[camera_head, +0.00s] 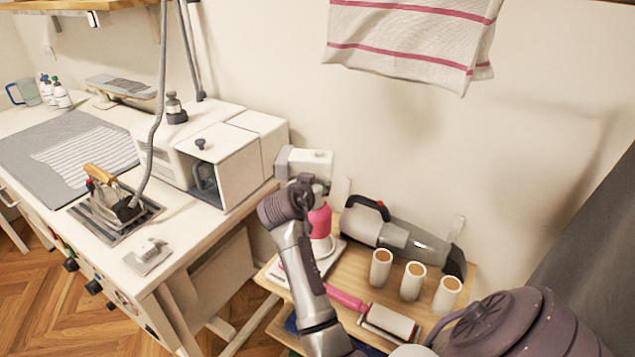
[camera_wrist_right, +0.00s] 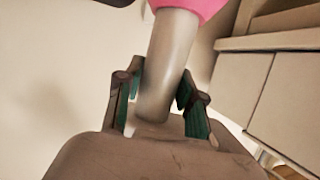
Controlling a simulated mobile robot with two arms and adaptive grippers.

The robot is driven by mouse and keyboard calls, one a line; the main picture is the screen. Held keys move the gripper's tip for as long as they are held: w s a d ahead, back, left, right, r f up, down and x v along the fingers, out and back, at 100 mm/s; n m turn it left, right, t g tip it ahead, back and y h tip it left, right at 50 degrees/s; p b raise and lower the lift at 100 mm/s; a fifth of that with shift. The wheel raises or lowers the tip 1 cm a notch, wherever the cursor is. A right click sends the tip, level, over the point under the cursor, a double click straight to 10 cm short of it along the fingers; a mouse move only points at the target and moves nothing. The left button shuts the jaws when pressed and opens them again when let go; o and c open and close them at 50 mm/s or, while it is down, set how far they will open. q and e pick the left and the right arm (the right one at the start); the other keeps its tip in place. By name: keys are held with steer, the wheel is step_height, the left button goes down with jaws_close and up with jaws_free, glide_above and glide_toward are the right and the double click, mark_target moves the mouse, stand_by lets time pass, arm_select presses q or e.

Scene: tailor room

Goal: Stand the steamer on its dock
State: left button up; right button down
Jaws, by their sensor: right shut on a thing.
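The steamer (camera_head: 319,221) has a pink body and a pale head (camera_head: 313,160). It looks upright above the near left part of the wooden cart top. My right gripper (camera_wrist_right: 160,88) is shut around its pale handle (camera_wrist_right: 168,65), with the pink part (camera_wrist_right: 205,8) beyond the fingers in the right wrist view. In the head view my right wrist hides much of the grip. A pale dock (camera_head: 330,256) shows beneath the pink body. I cannot tell whether the steamer's foot touches it. My left gripper is out of view.
On the cart (camera_head: 456,296) stand a grey handheld vacuum (camera_head: 395,235), several pale cylinders (camera_head: 413,281) and a pink-handled lint roller (camera_head: 388,321). The white workbench (camera_head: 205,220) at left holds a boxy machine (camera_head: 225,160) and an iron (camera_head: 112,203). A striped towel (camera_head: 410,40) hangs above.

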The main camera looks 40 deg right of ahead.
steer(key=shift+f, duration=0.75)
step_height(320, 180, down, 4)
steer(key=shift+r, duration=0.25)
steer(key=shift+d+f, duration=0.1)
steer(key=shift+f, duration=0.2)
steer(key=c, duration=0.7)
jaws_free()
steer(key=shift+f, duration=0.2)
steer(key=shift+r, duration=0.1)
